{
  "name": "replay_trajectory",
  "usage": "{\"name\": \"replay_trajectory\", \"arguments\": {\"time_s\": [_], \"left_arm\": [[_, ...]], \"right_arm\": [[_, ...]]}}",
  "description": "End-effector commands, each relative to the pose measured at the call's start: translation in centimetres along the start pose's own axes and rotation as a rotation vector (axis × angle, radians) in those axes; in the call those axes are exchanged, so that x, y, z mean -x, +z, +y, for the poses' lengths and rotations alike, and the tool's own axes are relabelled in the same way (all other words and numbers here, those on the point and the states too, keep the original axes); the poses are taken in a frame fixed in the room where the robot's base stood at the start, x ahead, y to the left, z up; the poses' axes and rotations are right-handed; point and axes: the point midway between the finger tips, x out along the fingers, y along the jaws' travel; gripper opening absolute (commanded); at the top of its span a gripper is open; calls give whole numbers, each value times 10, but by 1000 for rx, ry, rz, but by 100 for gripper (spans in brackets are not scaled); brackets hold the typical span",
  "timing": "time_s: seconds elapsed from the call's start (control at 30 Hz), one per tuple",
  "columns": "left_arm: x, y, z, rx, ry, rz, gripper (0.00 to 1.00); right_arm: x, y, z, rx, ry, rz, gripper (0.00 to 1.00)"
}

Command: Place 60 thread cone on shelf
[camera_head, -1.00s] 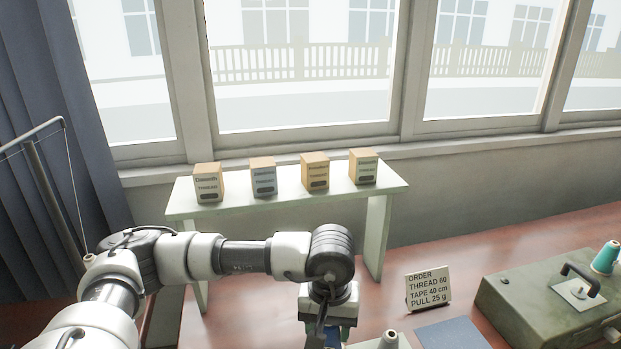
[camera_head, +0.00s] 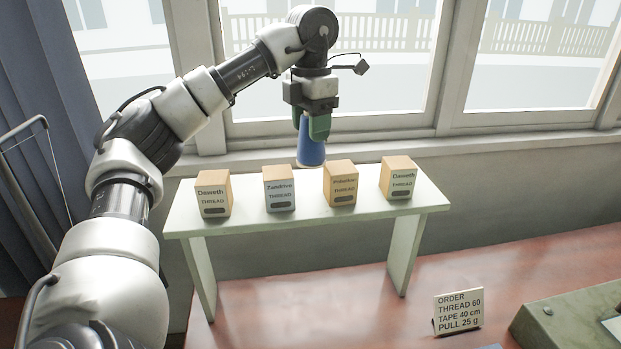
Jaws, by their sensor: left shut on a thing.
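My left gripper (camera_head: 313,128) points down and is shut on a blue thread cone (camera_head: 310,152). It holds the cone upright in the air, behind or above the gap between two middle boxes; the exact depth is hard to tell. The cone looks apart from the shelf top. The pale green shelf (camera_head: 245,238) carries a row of thread boxes: a left tan box (camera_head: 214,195), a grey-fronted box (camera_head: 279,189), a third tan box (camera_head: 341,184) and a right box (camera_head: 398,178). No number is readable on the cone. My right gripper is out of view.
An order card (camera_head: 459,311) reading thread 60, tape 40 cm, pull 25 g stands on the reddish table (camera_head: 340,320). A green machine (camera_head: 570,318) is at the lower right. A window stands behind the shelf, and a dark curtain (camera_head: 40,140) hangs at left.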

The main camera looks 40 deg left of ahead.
Motion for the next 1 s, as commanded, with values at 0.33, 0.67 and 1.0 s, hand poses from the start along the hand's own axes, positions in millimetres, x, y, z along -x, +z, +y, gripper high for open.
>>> {"name": "replay_trajectory", "arguments": {"time_s": [0.33,0.67,1.0], "left_arm": [[-56,0,-1,-4,-1,10,0],[-91,-1,-1,-4,0,3,0],[-94,0,0,-3,0,1,51]], "right_arm": [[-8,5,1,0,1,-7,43],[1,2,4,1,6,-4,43],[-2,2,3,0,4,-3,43]]}}
